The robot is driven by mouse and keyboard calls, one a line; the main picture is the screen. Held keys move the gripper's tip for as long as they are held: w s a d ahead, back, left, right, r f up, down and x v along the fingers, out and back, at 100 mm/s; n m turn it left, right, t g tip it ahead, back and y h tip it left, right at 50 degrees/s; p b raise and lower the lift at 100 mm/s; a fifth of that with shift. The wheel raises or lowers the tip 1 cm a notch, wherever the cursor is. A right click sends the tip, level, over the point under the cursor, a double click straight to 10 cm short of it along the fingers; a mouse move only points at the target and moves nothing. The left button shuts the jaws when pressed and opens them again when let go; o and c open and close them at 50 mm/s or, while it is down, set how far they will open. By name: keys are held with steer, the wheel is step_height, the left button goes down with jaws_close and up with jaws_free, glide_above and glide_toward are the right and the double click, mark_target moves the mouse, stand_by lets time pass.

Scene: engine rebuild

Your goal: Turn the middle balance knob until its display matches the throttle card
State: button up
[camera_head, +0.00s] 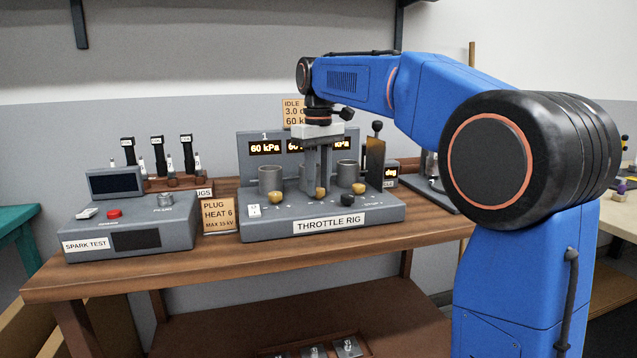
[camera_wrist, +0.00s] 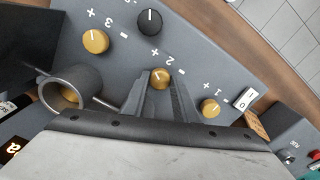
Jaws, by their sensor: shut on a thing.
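The grey throttle rig (camera_head: 390,212) stands on the wooden bench. Its brass middle balance knob (camera_head: 320,192) has a white pointer line and sits between my fingertips; it also shows in the wrist view (camera_wrist: 160,78). My gripper (camera_head: 319,180) points down and is shut on this knob. The middle display (camera_head: 293,146) is partly hidden by my gripper; "60" can be read at its left. The left display (camera_head: 265,148) reads 60 kPa. The right display (camera_head: 343,144) shows only "kPa", its digits hidden. The throttle card (camera_head: 293,110) behind reads IDLE, 3.0 and 60, its right side hidden.
Brass knobs sit left (camera_head: 275,197) and right (camera_head: 359,188) of the middle one. A black knob (camera_head: 375,199), a white switch (camera_head: 254,211) and grey cylinders (camera_head: 270,179) are close by. A lever (camera_head: 376,150) rises at right. The spark test box (camera_head: 135,222) stands left.

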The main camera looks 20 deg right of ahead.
stand_by(0.3)
steer(key=o, duration=1.1)
steer(key=shift+c, duration=0.2)
